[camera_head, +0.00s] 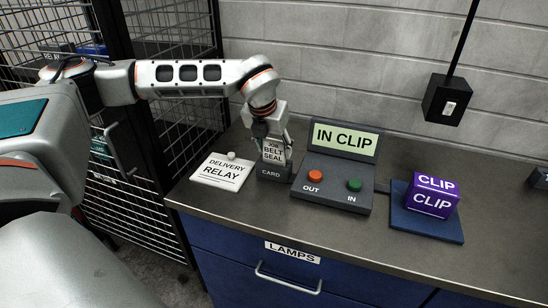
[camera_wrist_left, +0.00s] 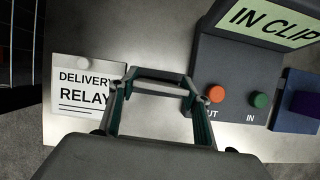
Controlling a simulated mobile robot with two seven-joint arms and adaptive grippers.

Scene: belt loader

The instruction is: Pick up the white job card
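The white job card (camera_head: 273,152) stands upright in a dark grey holder marked CARD (camera_head: 269,173) on the counter. Its printed face reads JOB, BELT, SEAL. My left gripper (camera_head: 272,138) is at the card's upper part, pointing down, with a finger near each side edge. The card's face does not show in that view, and contact between fingers and card cannot be made out. My right gripper is not in view.
Left of the holder lies a white DELIVERY RELAY plate (camera_head: 222,171). Close on its right stands the IN CLIP console (camera_head: 335,168) with orange and green buttons. Further right, a purple CLIP block (camera_head: 432,196) sits on a blue pad (camera_head: 412,224). A black mesh cage (camera_head: 172,120) stands left.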

